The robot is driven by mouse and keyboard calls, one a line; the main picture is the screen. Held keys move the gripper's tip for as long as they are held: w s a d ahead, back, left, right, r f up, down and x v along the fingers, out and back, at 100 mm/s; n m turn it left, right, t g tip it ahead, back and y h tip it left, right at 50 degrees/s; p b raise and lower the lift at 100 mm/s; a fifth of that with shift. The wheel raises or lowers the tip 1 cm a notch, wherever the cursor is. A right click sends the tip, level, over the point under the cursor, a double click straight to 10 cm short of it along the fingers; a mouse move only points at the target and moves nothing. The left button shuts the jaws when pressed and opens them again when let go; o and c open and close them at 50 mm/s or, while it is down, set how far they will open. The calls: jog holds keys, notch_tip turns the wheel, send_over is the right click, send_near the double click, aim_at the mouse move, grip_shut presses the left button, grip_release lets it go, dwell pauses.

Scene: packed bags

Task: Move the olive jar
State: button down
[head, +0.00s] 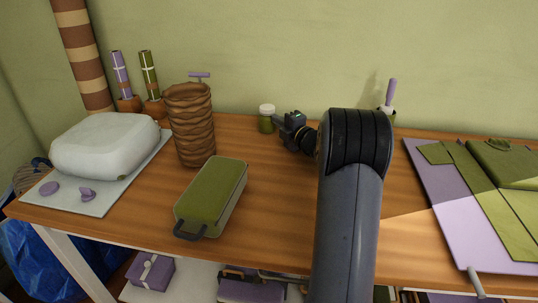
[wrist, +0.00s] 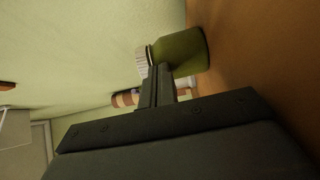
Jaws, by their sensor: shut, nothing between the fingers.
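The olive jar (head: 265,124) is a small green jar with a white lid. It stands upright at the back of the wooden table, near the wall. In the wrist view, which is turned sideways, its green body (wrist: 183,51) and ribbed white lid show just beyond my fingertips. My gripper (head: 278,120) is just right of the jar in the head view, pointing left towards it. Its black fingers (wrist: 159,72) are closed together with nothing between them. They overlap the jar's edge in the wrist view; I cannot tell whether they touch it.
A brown ridged vase (head: 192,130) stands left of the jar. A green case with a handle (head: 213,195) lies in front. A pale rounded bag (head: 105,145) sits on a mat at far left. Purple and green flat items (head: 470,225) cover the right side. The table's middle is clear.

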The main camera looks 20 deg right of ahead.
jog(key=shift+s, duration=0.1)
jog(key=s, duration=0.3)
jog(key=s+d, duration=0.1)
jog(key=s, duration=0.3)
jog(key=s+d, duration=0.1)
jog(key=s, duration=0.2)
jog(key=shift+s, duration=0.2)
